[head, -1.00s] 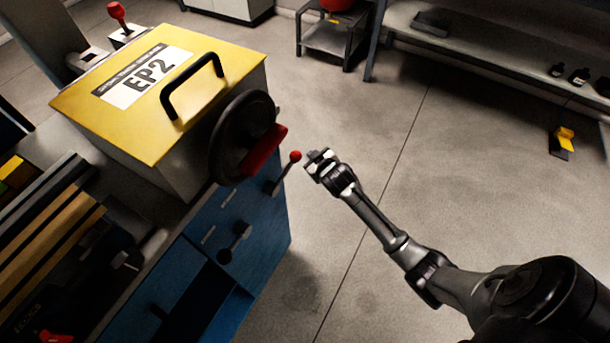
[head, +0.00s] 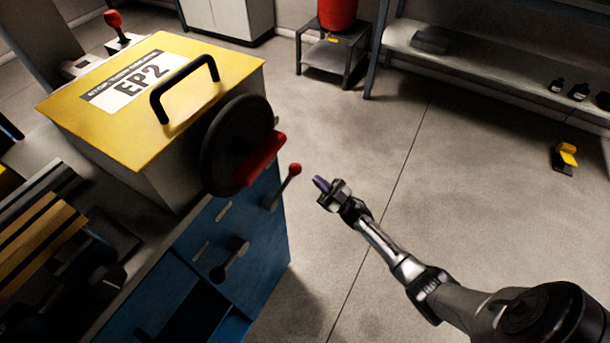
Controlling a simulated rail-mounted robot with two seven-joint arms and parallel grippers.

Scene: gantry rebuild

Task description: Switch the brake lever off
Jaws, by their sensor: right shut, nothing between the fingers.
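A small lever with a red ball knob (head: 294,169) sticks out from the right side of the machine, just below the black handwheel (head: 222,145) with its red grip. The lever leans up and to the right. My right gripper (head: 321,184) is shut and empty, a little right of and below the red knob in the picture, with a visible gap between them. A second red-knobbed lever (head: 113,20) stands upright behind the yellow cover. No label shows which one is the brake lever. My left gripper is out of view.
The yellow EP2 cover (head: 100,125) with a black handle tops the machine. Below is a blue cabinet (head: 262,235) with a black lever handle (head: 231,260). A shelf (head: 470,65) and a red container (head: 337,14) stand behind.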

